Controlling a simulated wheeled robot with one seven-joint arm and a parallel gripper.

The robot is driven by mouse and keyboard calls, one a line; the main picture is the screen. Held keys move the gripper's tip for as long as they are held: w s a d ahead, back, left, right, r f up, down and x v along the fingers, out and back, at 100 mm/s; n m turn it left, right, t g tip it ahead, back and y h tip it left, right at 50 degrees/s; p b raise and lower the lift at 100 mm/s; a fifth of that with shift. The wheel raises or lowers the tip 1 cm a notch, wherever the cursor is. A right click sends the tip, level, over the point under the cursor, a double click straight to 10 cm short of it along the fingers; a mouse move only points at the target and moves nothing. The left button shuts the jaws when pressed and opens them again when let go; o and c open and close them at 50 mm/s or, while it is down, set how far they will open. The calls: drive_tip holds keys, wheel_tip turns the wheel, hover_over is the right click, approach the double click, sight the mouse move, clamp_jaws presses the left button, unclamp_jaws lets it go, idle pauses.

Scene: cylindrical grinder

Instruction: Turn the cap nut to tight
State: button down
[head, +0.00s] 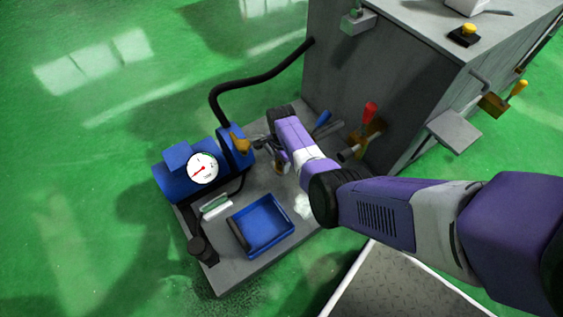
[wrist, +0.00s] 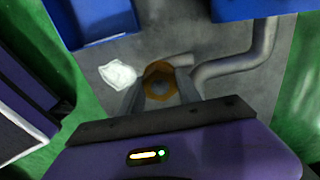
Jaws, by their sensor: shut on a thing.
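The cap nut (wrist: 158,82) is a brass-coloured, hexagonal piece with a dark round middle. It shows in the wrist view between the two grey fingers of my gripper (wrist: 160,90), which is shut on it. The fingers hide its sides, and I see no mark that tells how tight it is. In the head view my wrist and arm cover most of the gripper and the nut, beside the blue pump unit.
A blue pump unit (head: 178,184) with a white dial gauge (head: 202,168) stands on the grey base. A blue tray (head: 265,222) and a white cloth (wrist: 118,75) lie close by. A grey pipe (wrist: 243,66) curves right of the nut. A black hose (head: 250,82) runs to the grey machine cabinet (head: 395,65).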

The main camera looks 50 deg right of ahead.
drive_tip(key=shift+d, duration=0.1)
drive_tip(key=c, duration=0.8)
unclamp_jaws()
drive_tip(key=shift+c, duration=0.2)
drive_tip(key=shift+r+p, duration=2.2)
drive_tip(key=shift+r, duration=1.7)
